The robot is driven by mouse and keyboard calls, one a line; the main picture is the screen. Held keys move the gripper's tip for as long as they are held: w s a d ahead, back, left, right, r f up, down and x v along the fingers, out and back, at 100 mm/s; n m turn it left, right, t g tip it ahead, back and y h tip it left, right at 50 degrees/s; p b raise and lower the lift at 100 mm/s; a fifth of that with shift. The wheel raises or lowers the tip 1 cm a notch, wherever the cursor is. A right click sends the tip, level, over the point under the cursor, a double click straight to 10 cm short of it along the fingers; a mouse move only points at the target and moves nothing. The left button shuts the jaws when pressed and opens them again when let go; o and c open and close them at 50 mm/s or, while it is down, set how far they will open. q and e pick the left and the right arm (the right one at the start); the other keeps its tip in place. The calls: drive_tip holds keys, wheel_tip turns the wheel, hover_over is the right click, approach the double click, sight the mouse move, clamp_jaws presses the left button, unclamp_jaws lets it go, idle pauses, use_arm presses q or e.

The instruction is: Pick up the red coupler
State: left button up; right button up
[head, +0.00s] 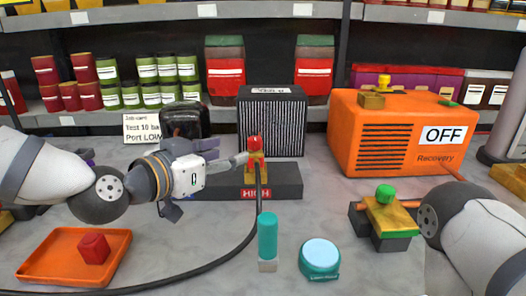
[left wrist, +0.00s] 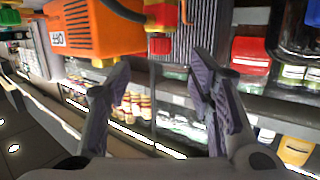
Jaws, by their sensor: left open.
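The red coupler (head: 254,142) sits on top of a brass-yellow fitting (head: 256,172) at the dark block marked HIGH. It also shows in the left wrist view (left wrist: 160,46), where the picture is turned upside down. My left gripper (head: 243,160) reaches in from the left, its fingertips close beside the coupler and fitting. In the left wrist view my left gripper (left wrist: 160,67) is open, with the coupler seen in the gap, beyond the fingertips. Nothing is held. My right arm shows at the right, but its gripper does not show.
A black hose (head: 224,258) runs from the fitting to the lower left. An orange tray (head: 50,278) holds a red block (head: 94,249). A teal cylinder (head: 267,237) and round tin (head: 320,256) stand in front. The orange recovery machine (head: 400,110) stands back right.

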sight(251, 140)
use_arm(q)
drive_tip(key=b+x, duration=0.1)
drive_tip(key=x, duration=0.3)
drive_tip(key=shift+f, duration=0.15)
drive_tip(key=x, duration=0.4)
drive_tip(key=r+x, duration=0.1)
drive_tip(key=x, duration=0.2)
drive_tip(key=shift+w+b, duration=0.1)
drive_tip(key=shift+b, duration=0.25)
drive_tip(key=shift+r, duration=0.15)
use_arm(e)
drive_tip(key=s+f, duration=0.2)
drive_tip(key=s, duration=0.1)
drive_tip(key=shift+a+g, duration=0.2)
drive_tip(key=shift+g, duration=0.2)
use_arm(q)
clamp_jaws()
